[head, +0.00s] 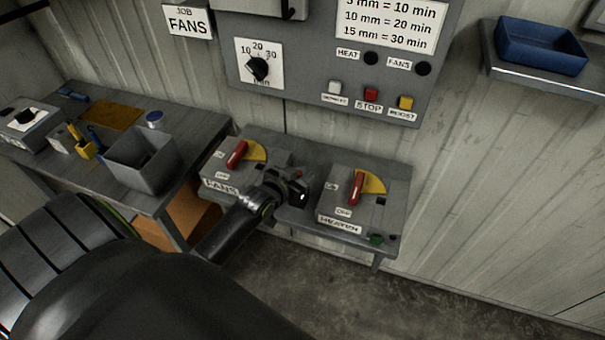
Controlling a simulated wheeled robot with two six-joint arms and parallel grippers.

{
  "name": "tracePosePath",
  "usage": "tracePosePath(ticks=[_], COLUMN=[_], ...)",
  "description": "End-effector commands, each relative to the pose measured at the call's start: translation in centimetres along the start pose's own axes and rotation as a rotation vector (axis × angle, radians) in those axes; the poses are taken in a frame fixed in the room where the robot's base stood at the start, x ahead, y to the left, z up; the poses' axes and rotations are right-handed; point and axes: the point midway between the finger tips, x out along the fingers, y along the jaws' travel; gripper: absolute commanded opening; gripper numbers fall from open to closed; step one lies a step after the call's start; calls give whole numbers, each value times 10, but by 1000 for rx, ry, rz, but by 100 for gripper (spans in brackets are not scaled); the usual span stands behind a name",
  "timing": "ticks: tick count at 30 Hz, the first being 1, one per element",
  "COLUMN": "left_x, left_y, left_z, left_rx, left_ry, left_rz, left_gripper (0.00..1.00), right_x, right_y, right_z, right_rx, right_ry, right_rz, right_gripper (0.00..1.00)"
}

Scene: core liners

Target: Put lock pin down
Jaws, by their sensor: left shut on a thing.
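My left gripper (299,192) is shut between the fans switch box and the heater switch box, just above the bench. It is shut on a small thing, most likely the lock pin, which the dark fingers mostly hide. A small red bit shows at the fingers. The fans switch box (222,172) has a red handle (237,154) on a yellow plate. The heater switch box (340,208) has a red handle (357,188) on a yellow plate. My right gripper is not in view.
A grey bin (140,172) and small tools stand on the left table (197,138). A control panel (310,70) with a dial and buttons is on the wall above. A blue tray (541,45) sits on a shelf at the upper right. A green piece (376,239) is at the heater box's front.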

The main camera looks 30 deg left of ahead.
Motion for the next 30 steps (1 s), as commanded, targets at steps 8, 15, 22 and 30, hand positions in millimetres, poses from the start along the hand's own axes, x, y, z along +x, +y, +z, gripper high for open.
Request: tracePosePath(ticks=[8, 15, 22, 30], left_x=[1, 1, -2, -40], left_y=[0, 0, 0, 0], left_z=[2, 2, -1, 1], left_rx=[0, 0, 1, 3], left_ry=[0, 0, 0, -1], left_rz=[0, 0, 0, -1], left_gripper=[28, 39, 39, 39], right_x=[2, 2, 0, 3], right_y=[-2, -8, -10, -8], right_z=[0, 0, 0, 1], right_rx=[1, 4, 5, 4], right_ry=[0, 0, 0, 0], right_rz=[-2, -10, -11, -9], right_gripper=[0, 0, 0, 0])
